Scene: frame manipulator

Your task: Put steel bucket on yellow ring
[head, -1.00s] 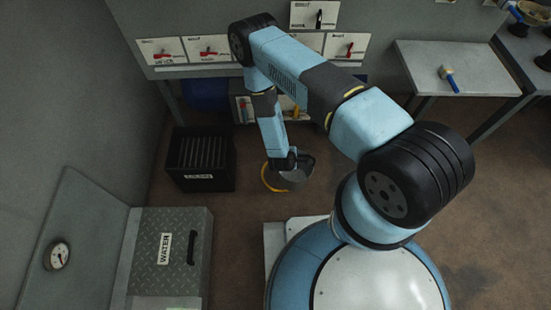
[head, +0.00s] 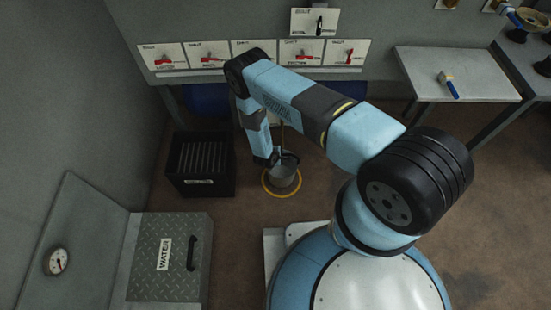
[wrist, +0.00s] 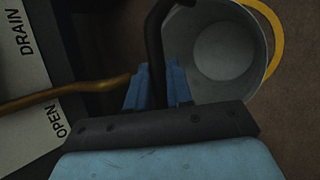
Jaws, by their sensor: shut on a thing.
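The steel bucket (head: 285,178) is a grey open pail that appears over the inside of the yellow ring in the head view. The yellow ring (head: 282,196) lies on the brown floor and shows around the bucket's front and sides. I cannot tell whether the bucket touches the floor. In the wrist view I look into the empty bucket (wrist: 222,50), with an arc of the yellow ring (wrist: 279,32) beyond its right rim. My gripper (wrist: 155,85) is shut on the bucket's dark handle, to the left of the opening. In the head view my gripper (head: 270,162) is at the bucket's upper left.
A black slatted crate (head: 203,165) stands left of the bucket. In the wrist view a panel (wrist: 28,75) marked DRAIN and OPEN and a brass bar (wrist: 65,92) are close on the left. A grey WATER box (head: 165,255) is at the front left. Floor to the right is clear.

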